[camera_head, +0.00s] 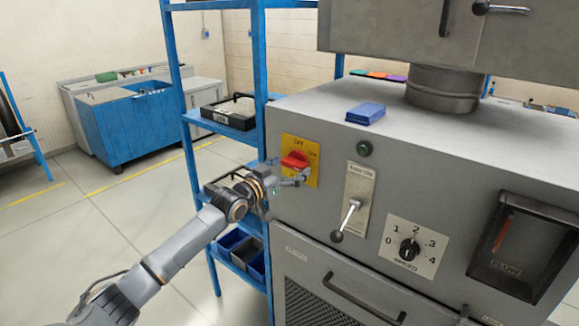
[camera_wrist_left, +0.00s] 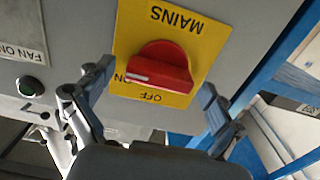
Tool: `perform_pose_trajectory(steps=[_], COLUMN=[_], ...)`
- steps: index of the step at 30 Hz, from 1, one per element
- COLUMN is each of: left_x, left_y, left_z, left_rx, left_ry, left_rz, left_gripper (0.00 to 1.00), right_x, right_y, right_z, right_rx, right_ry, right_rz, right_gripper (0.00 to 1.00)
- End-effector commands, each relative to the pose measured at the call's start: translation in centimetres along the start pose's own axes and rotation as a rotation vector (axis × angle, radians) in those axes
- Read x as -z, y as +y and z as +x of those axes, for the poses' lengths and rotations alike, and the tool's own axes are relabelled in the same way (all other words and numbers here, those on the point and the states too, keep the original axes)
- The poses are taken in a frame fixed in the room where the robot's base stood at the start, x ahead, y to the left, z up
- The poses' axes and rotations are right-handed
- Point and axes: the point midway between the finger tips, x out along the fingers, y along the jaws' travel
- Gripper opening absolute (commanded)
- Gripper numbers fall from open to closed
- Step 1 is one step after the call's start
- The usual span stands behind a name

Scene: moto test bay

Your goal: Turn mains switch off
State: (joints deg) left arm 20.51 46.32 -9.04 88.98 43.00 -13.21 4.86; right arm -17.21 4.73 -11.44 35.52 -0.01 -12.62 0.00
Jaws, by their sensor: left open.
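The mains switch is a red rotary knob (camera_head: 294,160) on a yellow plate (camera_head: 313,150) on the front of the grey machine, near its left edge. In the left wrist view the knob (camera_wrist_left: 162,68) appears upside down on the yellow plate (camera_wrist_left: 190,30), marked MAINS, OFF and ON. The knob's white mark lies at its left end in that view, beside the ON label. My left gripper (camera_head: 287,174) is open in front of the plate. Its fingers (camera_wrist_left: 154,95) stand on either side of the knob, with no visible contact. My right gripper is not in view.
A green button (camera_head: 364,149), a lever (camera_head: 346,218) on a pale plate and a numbered dial (camera_head: 409,249) sit to the right of the switch. A blue shelf rack (camera_head: 259,70) stands close at the machine's left. Open floor lies further left.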

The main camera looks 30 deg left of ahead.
Motion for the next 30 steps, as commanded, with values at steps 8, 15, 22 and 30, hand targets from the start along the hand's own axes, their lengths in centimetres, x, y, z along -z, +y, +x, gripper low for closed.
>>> perform_pose_trajectory(steps=[8, 15, 22, 30], left_x=[-0.03, -0.02, 0.01, 0.09], left_y=[0.02, 0.01, 0.02, 0.00], left_z=[-0.02, -0.03, -0.03, -0.02], left_rx=[0.000, 0.000, 0.000, 0.000], left_ry=[0.000, 0.000, 0.000, 0.000], left_rz=[-0.001, -0.001, -0.025, -0.164], left_gripper=[0.73, 0.39, 0.39, 0.39], right_x=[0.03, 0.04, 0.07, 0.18], right_y=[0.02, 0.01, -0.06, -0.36], right_z=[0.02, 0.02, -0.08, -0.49], right_rx=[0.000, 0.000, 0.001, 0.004], right_ry=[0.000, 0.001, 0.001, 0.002], right_rz=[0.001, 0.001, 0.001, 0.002], right_gripper=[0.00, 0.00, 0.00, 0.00])
